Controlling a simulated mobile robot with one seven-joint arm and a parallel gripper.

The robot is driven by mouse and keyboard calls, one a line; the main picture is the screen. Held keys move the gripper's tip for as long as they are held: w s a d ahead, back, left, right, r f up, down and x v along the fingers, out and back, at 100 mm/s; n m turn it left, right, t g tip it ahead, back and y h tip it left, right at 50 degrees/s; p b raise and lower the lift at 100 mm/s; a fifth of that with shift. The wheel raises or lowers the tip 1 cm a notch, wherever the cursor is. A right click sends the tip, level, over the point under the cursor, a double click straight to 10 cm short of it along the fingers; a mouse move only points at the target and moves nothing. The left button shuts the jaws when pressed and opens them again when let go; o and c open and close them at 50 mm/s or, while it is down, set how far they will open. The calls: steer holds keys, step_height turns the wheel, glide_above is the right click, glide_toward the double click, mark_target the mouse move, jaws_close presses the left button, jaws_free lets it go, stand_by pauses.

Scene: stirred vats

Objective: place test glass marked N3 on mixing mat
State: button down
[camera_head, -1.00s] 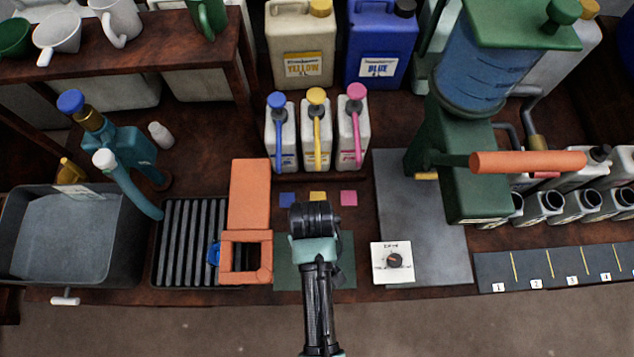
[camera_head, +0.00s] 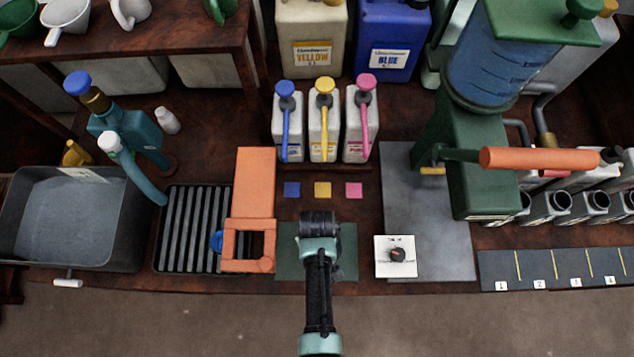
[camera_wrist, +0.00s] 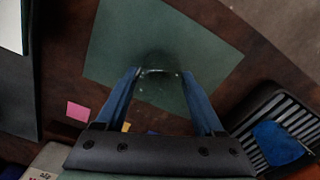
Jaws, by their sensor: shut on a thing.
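The dark green mat (camera_head: 290,266), taken to be the mixing mat, lies near the front edge of the bench. It also shows in the wrist view (camera_wrist: 112,45). My gripper (camera_wrist: 160,74) is over this mat, its two bluish fingers shut around a clear test glass (camera_wrist: 157,88). The glass is hard to see against the mat, and no N3 marking is readable. Whether the glass touches the mat cannot be told. In the head view my arm and wrist hide the fingertips and the glass.
Blue (camera_head: 292,190), yellow (camera_head: 322,190) and pink (camera_head: 353,190) squares lie behind the mat. An orange stand (camera_head: 252,190) is close on the left. A white card with a dark knob (camera_head: 396,271) is close on the right. Three pump bottles (camera_head: 324,140) stand behind.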

steer(key=shift+f, duration=0.1)
steer(key=shift+f, duration=0.15)
jaws_free()
